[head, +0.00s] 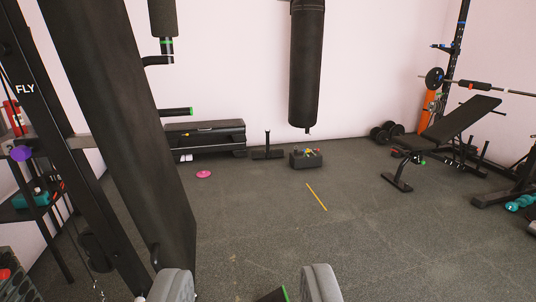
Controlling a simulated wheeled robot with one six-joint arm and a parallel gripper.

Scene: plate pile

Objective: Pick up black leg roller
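My gripper (247,283) shows at the bottom edge, its two grey fingers spread wide apart with nothing seen held. A dark piece with a green rim (271,295) shows low between the fingers, close to the right one. Most of it is cut off by the frame, so I cannot tell whether it lies on the floor. I cannot tell which is the leg roller.
A tall black machine (115,120) fills the left side. A punching bag (306,70) hangs at the back. A bench (460,120) stands right. A pink disc (204,174), a yellow stick (316,197) and a black box (305,160) lie on mostly open grey floor.

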